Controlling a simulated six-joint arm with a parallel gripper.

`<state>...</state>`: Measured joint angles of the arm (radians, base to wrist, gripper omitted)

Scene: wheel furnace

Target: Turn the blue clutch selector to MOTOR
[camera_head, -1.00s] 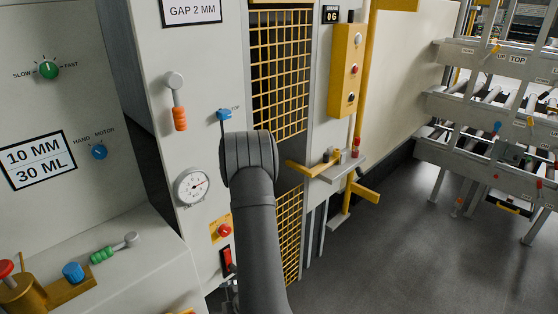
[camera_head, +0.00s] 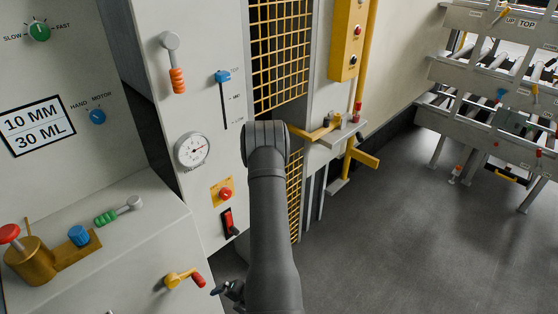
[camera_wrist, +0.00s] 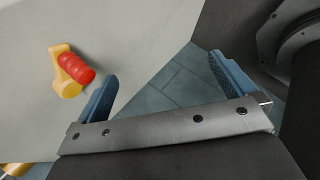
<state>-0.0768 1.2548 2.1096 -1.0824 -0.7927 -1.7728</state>
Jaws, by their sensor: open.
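The blue clutch selector (camera_head: 97,117) is a round blue knob on the left grey panel, between the labels HAND at its upper left and MOTOR at its upper right. Which label it points to is too small to tell. My gripper (camera_head: 228,290) is low in the head view, partly cut off by my arm, well below and right of the selector. In the wrist view my gripper (camera_wrist: 165,85) is open, its two blue fingers wide apart with nothing between them. The selector is not in the wrist view.
A yellow crank with a red handle (camera_head: 183,278) is close left of my gripper; its red grip (camera_wrist: 76,67) also shows in the wrist view. A green speed knob (camera_head: 39,32), a brass pump with a red knob (camera_head: 30,262) and a green-handled lever (camera_head: 118,211) surround the selector's panel.

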